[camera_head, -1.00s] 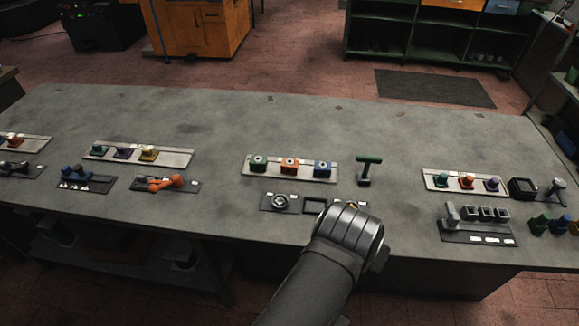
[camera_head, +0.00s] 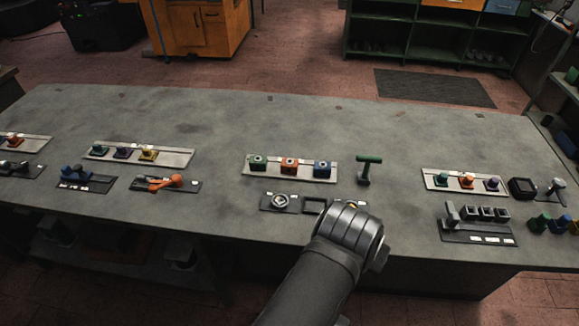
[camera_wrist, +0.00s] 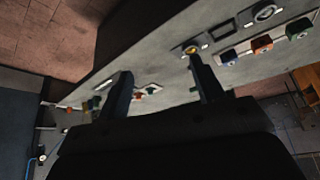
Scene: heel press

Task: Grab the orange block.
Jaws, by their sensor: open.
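The orange block (camera_head: 289,165) sits in the middle of a pale tray (camera_head: 305,176), between a green block (camera_head: 258,163) and a blue block (camera_head: 323,168). It also shows in the wrist view (camera_wrist: 262,44), at the upper right. My gripper (camera_wrist: 160,82) is open, with two dark fingers apart and nothing seen between them. In the head view my wrist is at the table's front edge, in front of and to the right of the orange block and apart from it. My fingertips are hidden there behind the wrist.
A dark plate with a round fitting (camera_head: 280,201) and a square frame (camera_head: 315,205) lies between the tray and the front edge. A green T-handle (camera_head: 369,160) stands right of the tray. Other small trays sit left and right. The table behind is clear.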

